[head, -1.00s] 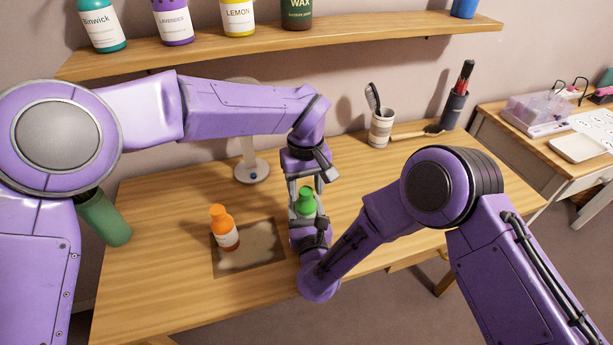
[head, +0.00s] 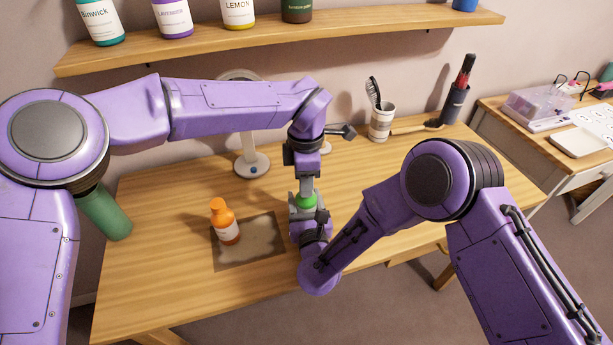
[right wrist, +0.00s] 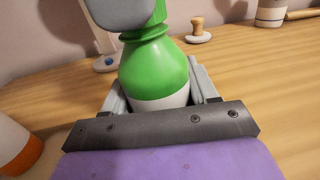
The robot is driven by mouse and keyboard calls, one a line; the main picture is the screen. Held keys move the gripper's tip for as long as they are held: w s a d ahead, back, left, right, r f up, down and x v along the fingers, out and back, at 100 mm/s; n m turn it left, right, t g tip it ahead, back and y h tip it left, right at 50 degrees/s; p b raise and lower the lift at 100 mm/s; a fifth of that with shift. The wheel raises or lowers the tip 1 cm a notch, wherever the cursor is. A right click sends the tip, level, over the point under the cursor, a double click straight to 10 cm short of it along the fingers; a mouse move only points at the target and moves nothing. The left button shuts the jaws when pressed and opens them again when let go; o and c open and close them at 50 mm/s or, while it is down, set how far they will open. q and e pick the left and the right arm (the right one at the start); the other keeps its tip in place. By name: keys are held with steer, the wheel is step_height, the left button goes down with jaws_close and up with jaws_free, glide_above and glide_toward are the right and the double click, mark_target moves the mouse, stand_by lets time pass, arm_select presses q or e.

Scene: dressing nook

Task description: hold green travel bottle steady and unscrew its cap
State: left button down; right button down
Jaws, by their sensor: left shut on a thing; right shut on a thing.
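The green travel bottle (head: 307,202) stands upright over the desk, mostly hidden between my two grippers. In the right wrist view its green shoulder and white label (right wrist: 158,72) show between the fingers of my right gripper (right wrist: 155,97), which is shut on the bottle's body. The right gripper also shows in the head view (head: 308,213), coming in low from the front. My left gripper (head: 304,190) points down from above and is shut on the green cap (right wrist: 160,12). One grey left finger covers much of the cap in the right wrist view.
An orange bottle (head: 224,222) stands on a mat (head: 262,245) left of the grippers. A round mirror on a white stand (head: 250,165) is behind them. A striped cup (head: 381,122) and a dark holder (head: 455,105) stand at the back right. A bottle shelf (head: 280,38) runs above.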

arm_select(q)
steer(key=n, duration=0.9)
steer(key=shift+n, duration=0.3)
steer(key=n, duration=0.5)
steer(key=shift+r+n, duration=0.1)
steer(key=shift+n, duration=0.3)
steer(key=n, duration=1.2)
steer(key=shift+w+n, duration=0.1)
steer(key=shift+n, duration=0.2)
arm_select(e)
steer(key=shift+a, duration=0.1)
arm_select(q)
steer(key=n, duration=0.5)
steer(key=shift+n, duration=0.3)
steer(key=n, duration=0.5)
steer(key=shift+a+f, duration=0.15)
steer(key=shift+f, duration=0.15)
